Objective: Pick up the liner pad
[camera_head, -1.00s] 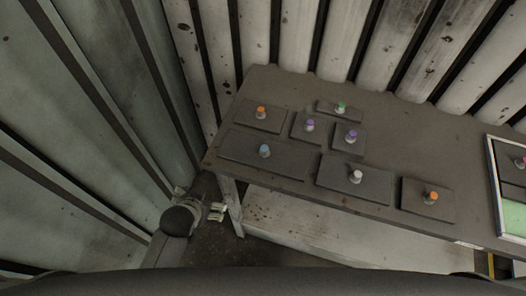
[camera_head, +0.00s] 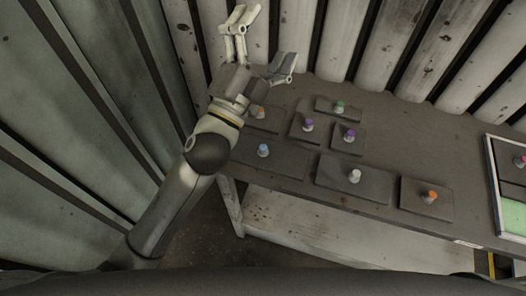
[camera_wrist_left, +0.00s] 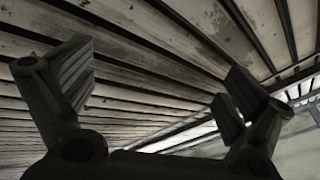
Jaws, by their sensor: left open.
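Several flat dark pads with coloured knobs lie on the table; I cannot tell which is the liner pad. My left gripper (camera_head: 264,42) is open and empty, raised over the table's far left corner. Its spread fingers also show in the left wrist view (camera_wrist_left: 160,80), with no pad between them. My left arm partly covers the other orange-knob pad (camera_head: 265,124). My right gripper is not in view.
The grey table (camera_head: 455,140) stands against a ribbed wall (camera_head: 400,45). A framed tray with a green panel (camera_head: 513,217) sits at its right end. A ribbed panel wall (camera_head: 60,150) closes in on the left. The table top between pads and tray is clear.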

